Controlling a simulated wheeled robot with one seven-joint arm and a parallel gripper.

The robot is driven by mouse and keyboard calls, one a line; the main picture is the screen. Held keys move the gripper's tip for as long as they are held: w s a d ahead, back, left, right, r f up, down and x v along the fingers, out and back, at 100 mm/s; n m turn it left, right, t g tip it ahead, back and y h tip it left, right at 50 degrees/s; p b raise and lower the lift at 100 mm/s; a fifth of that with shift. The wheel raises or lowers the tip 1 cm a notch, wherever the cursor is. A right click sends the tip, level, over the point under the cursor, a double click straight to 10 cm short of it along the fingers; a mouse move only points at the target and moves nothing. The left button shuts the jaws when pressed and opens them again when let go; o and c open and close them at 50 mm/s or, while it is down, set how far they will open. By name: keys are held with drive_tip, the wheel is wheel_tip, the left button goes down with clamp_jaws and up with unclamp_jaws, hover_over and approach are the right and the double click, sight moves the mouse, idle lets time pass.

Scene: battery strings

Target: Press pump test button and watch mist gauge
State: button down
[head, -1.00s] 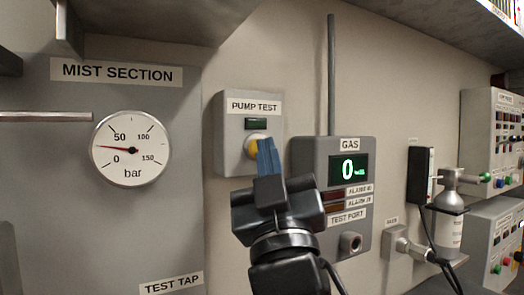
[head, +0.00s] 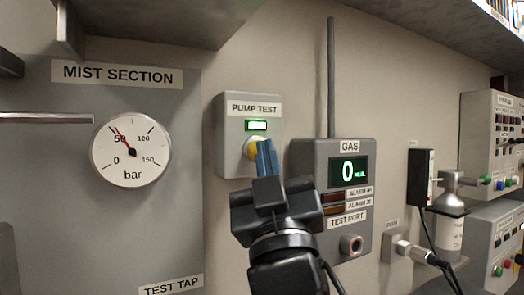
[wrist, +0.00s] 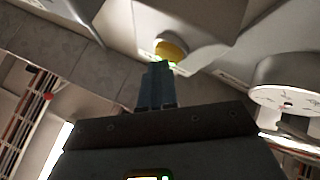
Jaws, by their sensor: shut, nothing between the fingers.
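The pump test box (head: 230,158) is on the wall with its label above a small window (head: 256,125) that is lit bright green. Below it is the yellow button (head: 251,148). My gripper (head: 265,147) is shut and empty, its blue fingertips at the button's right side, hiding part of it. In the wrist view the fingertips (wrist: 158,68) are just below the yellow button (wrist: 171,49); I cannot tell whether they touch it. The round mist gauge (head: 131,172) on the mist section panel (head: 60,200) has its needle near 50 bar.
A gas unit (head: 310,160) with a green 0 display and a test port is right of the pump box, close behind my gripper. A bottle (head: 449,235) and control boxes (head: 478,140) are farther right. A shelf (head: 150,20) overhangs above.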

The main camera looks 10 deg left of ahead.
drive_tip(key=shift+s+d, duration=0.5)
drive_tip(key=shift+s, duration=0.2)
drive_tip(key=s+d, duration=0.1)
drive_tip(key=s+d+p, duration=0.1)
drive_tip(key=s, duration=0.2)
drive_tip(key=shift+s+d, duration=0.1)
drive_tip(key=shift+d, duration=0.3)
idle(0.5)
